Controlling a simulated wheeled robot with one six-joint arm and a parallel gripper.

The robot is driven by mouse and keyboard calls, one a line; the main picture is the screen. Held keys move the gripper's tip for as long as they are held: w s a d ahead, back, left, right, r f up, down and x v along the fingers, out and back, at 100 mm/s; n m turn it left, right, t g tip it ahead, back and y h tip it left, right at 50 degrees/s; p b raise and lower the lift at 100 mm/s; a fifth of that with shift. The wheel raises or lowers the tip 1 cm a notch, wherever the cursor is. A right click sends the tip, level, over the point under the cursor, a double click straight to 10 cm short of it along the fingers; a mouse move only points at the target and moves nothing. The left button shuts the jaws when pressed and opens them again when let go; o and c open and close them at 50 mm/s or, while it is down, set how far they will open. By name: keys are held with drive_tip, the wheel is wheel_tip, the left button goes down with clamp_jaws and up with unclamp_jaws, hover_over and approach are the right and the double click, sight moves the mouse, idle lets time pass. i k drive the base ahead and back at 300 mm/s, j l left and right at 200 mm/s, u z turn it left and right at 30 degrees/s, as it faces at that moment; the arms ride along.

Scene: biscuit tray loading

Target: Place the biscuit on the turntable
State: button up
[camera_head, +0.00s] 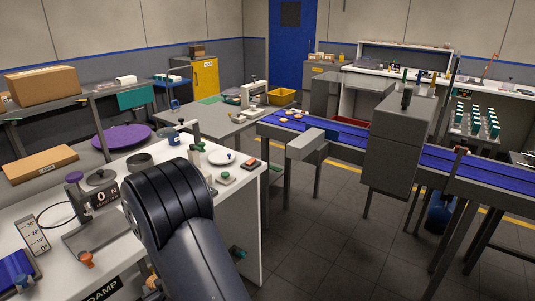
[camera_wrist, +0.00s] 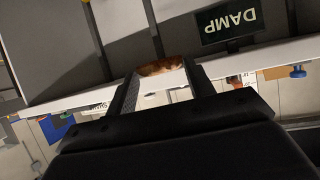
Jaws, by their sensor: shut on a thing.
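My gripper (camera_wrist: 160,76) is shut on a biscuit (camera_wrist: 160,67). The biscuit is round-edged and golden brown, held between the two dark fingers in the wrist view. It is beside the front of the white bench, near the DAMP label (camera_wrist: 229,22); I cannot tell the exact gap. A flat purple disc (camera_head: 121,137), which looks like the turntable, lies at the left behind the white bench. Its top looks bare.
The white bench (camera_head: 251,185) holds a dial instrument (camera_head: 104,196), a dark round dish (camera_head: 139,161), a white plate (camera_head: 221,158) and small items. A blue conveyor (camera_head: 345,133) carries several biscuits at its far end. A cardboard box (camera_head: 40,163) sits left of the disc.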

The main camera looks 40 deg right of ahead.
sight(220, 155)
drive_tip(key=i+l+z, duration=0.1)
drive_tip(key=l+z, duration=0.2)
drive_tip(key=i+l+z, duration=0.15)
drive_tip(key=l+z, duration=0.15)
drive_tip(key=i+l+z, duration=0.25)
drive_tip(key=k+l, duration=0.05)
drive_tip(key=l, duration=0.05)
